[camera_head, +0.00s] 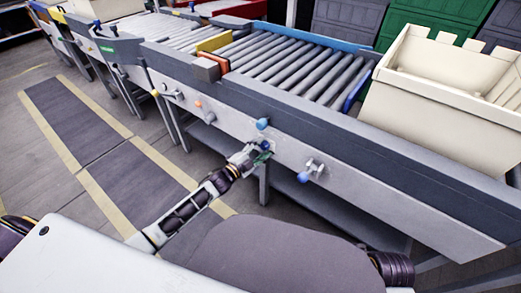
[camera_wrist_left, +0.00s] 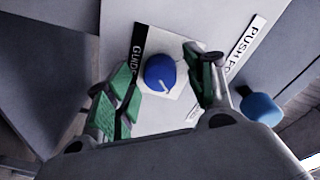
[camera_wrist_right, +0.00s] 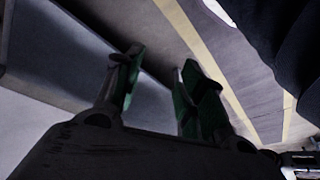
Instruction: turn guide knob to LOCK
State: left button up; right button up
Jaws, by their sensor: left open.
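The guide knob (camera_wrist_left: 160,72) is a round blue knob with a white pointer line, set on a light plate on the conveyor's side panel. A dark label reading "GUIDE" (camera_wrist_left: 137,50) is beside it. Its pointer slants toward the lower right of the left wrist view. A small white label by the right finger is partly hidden and unreadable. My left gripper (camera_head: 264,154) is at the panel, its green-padded fingers open on either side of the knob, with gaps visible. My right gripper (camera_wrist_right: 157,65) is open and empty, away from the panel.
Another blue knob (camera_wrist_left: 261,107) sits just right of my left gripper, near a "PUSH PO..." label (camera_wrist_left: 247,45). In the head view, a blue knob (camera_head: 262,124) and a blue-tipped handle (camera_head: 306,174) are on the panel. A beige crate (camera_head: 440,110) stands on the conveyor (camera_head: 290,65).

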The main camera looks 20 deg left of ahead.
pick_arm(q)
jog(key=c, duration=1)
jog(key=shift+c, duration=0.2)
pick_arm(e)
jog(key=shift+s+f, duration=0.1)
jog(key=shift+f, duration=0.15)
